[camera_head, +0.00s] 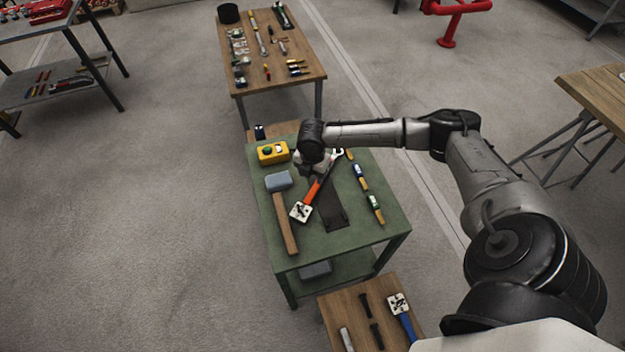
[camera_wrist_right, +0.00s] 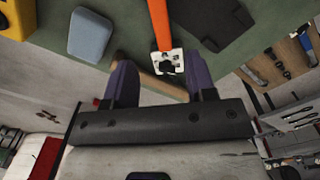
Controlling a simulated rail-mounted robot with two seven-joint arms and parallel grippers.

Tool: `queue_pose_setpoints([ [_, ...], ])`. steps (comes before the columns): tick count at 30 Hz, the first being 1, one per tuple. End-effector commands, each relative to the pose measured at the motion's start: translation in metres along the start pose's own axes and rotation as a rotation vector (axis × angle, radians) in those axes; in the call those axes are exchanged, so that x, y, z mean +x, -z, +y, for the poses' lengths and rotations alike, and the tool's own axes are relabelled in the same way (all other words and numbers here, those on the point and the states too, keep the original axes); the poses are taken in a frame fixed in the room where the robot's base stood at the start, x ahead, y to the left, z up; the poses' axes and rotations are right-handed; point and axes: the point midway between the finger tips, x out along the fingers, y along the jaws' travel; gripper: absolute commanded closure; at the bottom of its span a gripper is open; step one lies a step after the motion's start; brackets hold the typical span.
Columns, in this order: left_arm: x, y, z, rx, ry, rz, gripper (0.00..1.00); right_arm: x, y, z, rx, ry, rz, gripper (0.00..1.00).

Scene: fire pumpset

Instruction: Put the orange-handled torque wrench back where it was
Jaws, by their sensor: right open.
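The torque wrench, with an orange handle (camera_head: 313,190) and a metal head, lies slanted on the green table (camera_head: 352,245). A white patterned square tag (camera_head: 301,211) is at its near end. My right gripper (camera_head: 316,166) is over the table near the wrench's head end and hides part of it. In the right wrist view the orange handle (camera_wrist_right: 158,22) and its tag (camera_wrist_right: 168,62) show between the two open fingers (camera_wrist_right: 160,70). I cannot tell if the fingers touch it. A flat dark patch (camera_head: 334,215) lies right of the handle. My left gripper is not in view.
A grey-headed mallet (camera_head: 279,182) lies left of the wrench, and a yellow box (camera_head: 272,152) sits at the back left. Small tools (camera_head: 374,207) line the right side. A blue-handled tool (camera_head: 406,320) lies on a low wooden table in front. Another tool table (camera_head: 290,80) stands behind.

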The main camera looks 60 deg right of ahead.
Motion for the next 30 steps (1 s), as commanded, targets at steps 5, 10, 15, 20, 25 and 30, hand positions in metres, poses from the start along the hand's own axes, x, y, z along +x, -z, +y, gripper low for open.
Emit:
queue_pose_setpoints([
  [5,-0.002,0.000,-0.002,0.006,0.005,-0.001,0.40,-0.015,0.002,0.000,0.000,0.001,0.001,0.49],
  [10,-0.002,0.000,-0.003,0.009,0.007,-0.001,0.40,0.002,0.046,-0.007,0.000,-0.003,0.026,0.49],
  [15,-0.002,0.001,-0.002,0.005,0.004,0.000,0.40,0.038,0.154,-0.037,0.093,-0.051,0.105,0.49],
  [20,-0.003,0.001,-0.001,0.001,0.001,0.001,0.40,0.043,0.241,-0.079,0.357,-0.127,0.211,0.49],
  [25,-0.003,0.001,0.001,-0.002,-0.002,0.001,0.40,0.028,0.277,-0.123,0.758,-0.184,0.283,0.49],
  [30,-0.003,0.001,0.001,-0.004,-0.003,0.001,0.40,0.013,0.274,-0.163,1.137,-0.216,0.284,0.49],
])
